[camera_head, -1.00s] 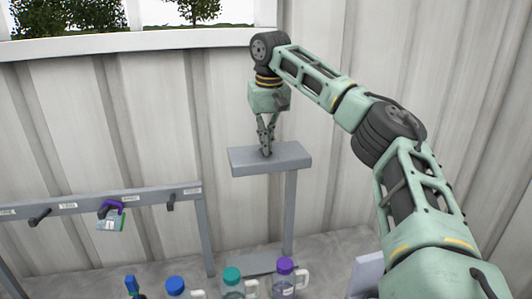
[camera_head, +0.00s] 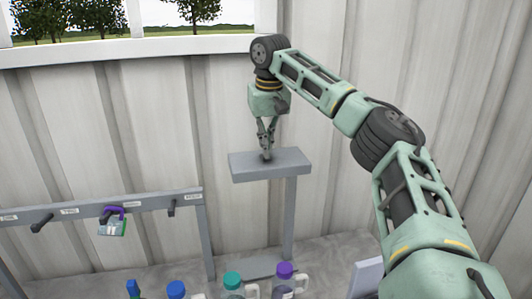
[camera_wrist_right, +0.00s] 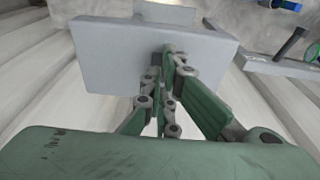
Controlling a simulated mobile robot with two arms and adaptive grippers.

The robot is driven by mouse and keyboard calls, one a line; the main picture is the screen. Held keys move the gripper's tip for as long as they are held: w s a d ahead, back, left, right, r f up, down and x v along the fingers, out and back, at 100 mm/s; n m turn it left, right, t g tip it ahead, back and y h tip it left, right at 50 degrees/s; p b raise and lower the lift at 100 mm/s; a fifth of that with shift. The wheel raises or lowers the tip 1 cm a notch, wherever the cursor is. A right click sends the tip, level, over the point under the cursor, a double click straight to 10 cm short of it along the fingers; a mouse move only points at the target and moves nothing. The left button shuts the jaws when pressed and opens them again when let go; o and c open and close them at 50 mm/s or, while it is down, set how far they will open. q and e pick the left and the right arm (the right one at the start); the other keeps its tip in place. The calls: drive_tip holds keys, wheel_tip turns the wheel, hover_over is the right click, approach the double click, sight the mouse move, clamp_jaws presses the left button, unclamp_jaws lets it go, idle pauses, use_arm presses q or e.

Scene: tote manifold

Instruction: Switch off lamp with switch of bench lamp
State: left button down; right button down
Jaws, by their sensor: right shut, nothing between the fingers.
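The bench lamp has a flat grey head (camera_head: 292,163) on a grey post (camera_head: 290,215) near the middle of the head view. Its head also shows in the right wrist view (camera_wrist_right: 105,62). My right gripper (camera_head: 266,157) points down with its fingers shut and empty, its tips at the top face of the lamp head. In the right wrist view the fingertips (camera_wrist_right: 170,52) cover a spot near the middle of that face. I cannot make out the switch; the fingers may hide it. I cannot tell whether the lamp is lit. My left gripper is not in view.
A grey hook rail (camera_head: 150,201) with a purple-handled item (camera_head: 112,225) stands left of the lamp. Several bottles with coloured caps, among them a purple-capped bottle (camera_head: 285,278), stand below. A corrugated wall (camera_head: 230,110) is behind.

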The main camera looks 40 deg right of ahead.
drive_tip(key=shift+r, duration=2.6)
drive_tip(key=shift+f, duration=0.1)
